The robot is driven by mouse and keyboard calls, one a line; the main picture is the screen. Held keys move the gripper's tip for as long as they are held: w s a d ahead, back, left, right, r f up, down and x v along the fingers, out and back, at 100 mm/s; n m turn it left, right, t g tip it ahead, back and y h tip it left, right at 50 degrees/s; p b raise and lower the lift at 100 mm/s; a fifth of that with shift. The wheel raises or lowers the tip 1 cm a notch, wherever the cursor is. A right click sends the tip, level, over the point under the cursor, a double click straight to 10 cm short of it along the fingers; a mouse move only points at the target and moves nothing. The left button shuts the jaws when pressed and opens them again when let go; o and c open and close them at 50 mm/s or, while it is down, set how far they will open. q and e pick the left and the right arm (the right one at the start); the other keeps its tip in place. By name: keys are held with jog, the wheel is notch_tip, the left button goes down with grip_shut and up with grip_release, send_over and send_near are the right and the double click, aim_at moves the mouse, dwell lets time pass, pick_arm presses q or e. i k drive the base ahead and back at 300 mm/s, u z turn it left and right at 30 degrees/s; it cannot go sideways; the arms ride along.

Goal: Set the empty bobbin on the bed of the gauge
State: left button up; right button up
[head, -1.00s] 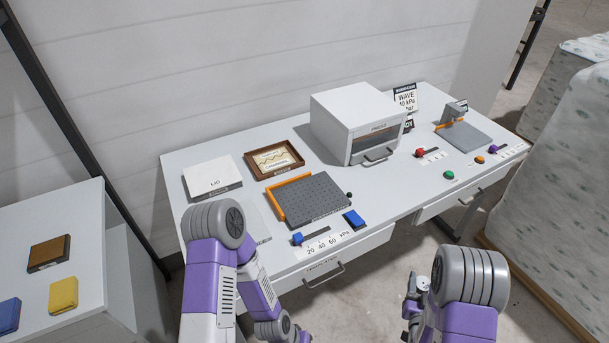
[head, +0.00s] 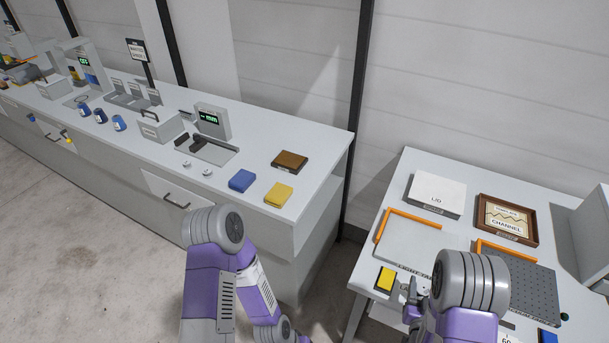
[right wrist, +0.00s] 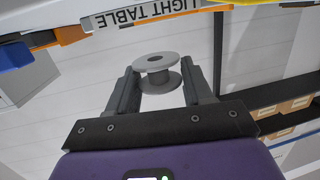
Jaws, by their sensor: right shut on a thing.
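The grey bobbin (right wrist: 157,84), its core bare, is held between the fingers of my right gripper (right wrist: 160,88) in the right wrist view. In the head view my right gripper (head: 410,292) is by the front edge of the right-hand table, partly hidden by my arm; the bobbin is hard to make out there. The gauge (head: 212,122), with a lit "mm" display, stands on the long bench at the left. Its grey bed (head: 218,155) has dark jaw-like blocks on it. My left arm is in view, but its gripper is not.
The long bench (head: 315,150) also holds blue (head: 241,181), yellow (head: 278,194) and brown (head: 290,161) blocks, and two small pale round pieces in front of the gauge. The light table (head: 405,250) is beside my right gripper. Open floor lies before the bench.

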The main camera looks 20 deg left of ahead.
aim_at(190, 143)
jog(key=u, duration=1.35)
